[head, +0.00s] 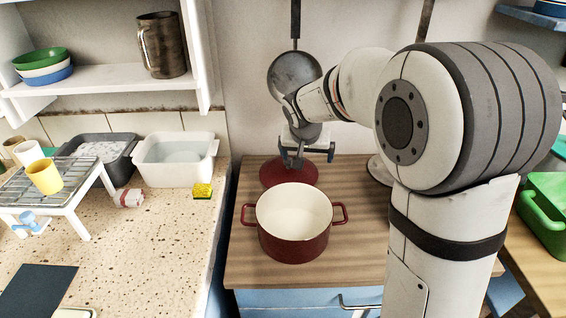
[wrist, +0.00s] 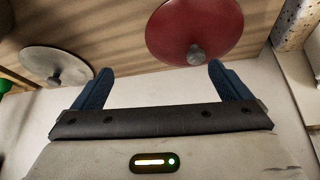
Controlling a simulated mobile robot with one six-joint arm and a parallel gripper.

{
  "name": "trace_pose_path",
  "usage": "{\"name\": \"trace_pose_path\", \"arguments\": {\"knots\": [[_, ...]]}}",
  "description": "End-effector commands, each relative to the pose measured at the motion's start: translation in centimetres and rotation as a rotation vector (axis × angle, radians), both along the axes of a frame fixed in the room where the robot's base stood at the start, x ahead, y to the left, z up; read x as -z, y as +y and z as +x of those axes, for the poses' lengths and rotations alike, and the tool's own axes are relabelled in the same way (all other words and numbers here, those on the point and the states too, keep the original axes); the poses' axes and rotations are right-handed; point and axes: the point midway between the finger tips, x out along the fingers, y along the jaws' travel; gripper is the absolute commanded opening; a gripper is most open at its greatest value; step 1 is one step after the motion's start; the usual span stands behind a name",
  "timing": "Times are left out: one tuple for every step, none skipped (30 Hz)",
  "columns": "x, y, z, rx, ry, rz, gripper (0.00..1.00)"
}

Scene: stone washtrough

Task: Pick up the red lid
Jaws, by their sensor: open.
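The red lid (head: 289,173) lies on the wooden counter behind the red pot (head: 294,222), partly hidden by my gripper in the head view. In the wrist view the red lid (wrist: 190,28) shows at the top right with a grey knob (wrist: 196,54). My gripper (head: 304,160) is above the lid in the head view, its fingers pointing down. In the wrist view my gripper (wrist: 155,82) is open and empty, and the lid's knob is near the right finger, off the middle of the gap. The pot is open, empty and pale inside.
A grey lid (wrist: 56,64) lies left of the red one in the wrist view. A ladle-like pan (head: 293,75) hangs on the wall behind my gripper. A speckled counter at left holds a yellow sponge (head: 202,191) and white basin (head: 178,162).

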Motion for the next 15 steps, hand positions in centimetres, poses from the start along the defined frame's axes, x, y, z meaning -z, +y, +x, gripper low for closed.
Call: {"name": "trace_pose_path", "arguments": {"knots": [[1.8,1.3,1.5,-0.001,-0.011,0.004,0.97],[2.3,1.9,2.2,0.002,-0.02,0.007,0.97],[2.8,2.7,3.1,0.005,-0.031,0.011,0.97],[3.2,3.1,3.6,0.007,-0.037,0.014,0.97],[3.5,3.5,4.0,0.01,-0.042,0.018,0.97],[3.8,3.9,4.4,0.01,-0.047,0.019,0.97],[4.0,4.1,4.7,0.013,-0.051,0.021,0.97],[4.2,4.3,4.9,0.013,-0.053,0.022,0.97],[4.5,4.4,5.2,0.013,-0.055,0.023,0.97],[4.7,4.4,5.4,0.014,-0.057,0.024,0.97],[4.9,4.4,5.6,0.015,-0.058,0.025,0.97],[5.3,4.4,5.8,0.016,-0.057,0.024,0.97],[5.6,4.3,6.0,0.017,-0.056,0.025,0.97],[5.9,4.3,6.1,0.017,-0.056,0.025,0.97],[6.2,4.2,6.4,0.017,-0.057,0.025,0.97]]}}
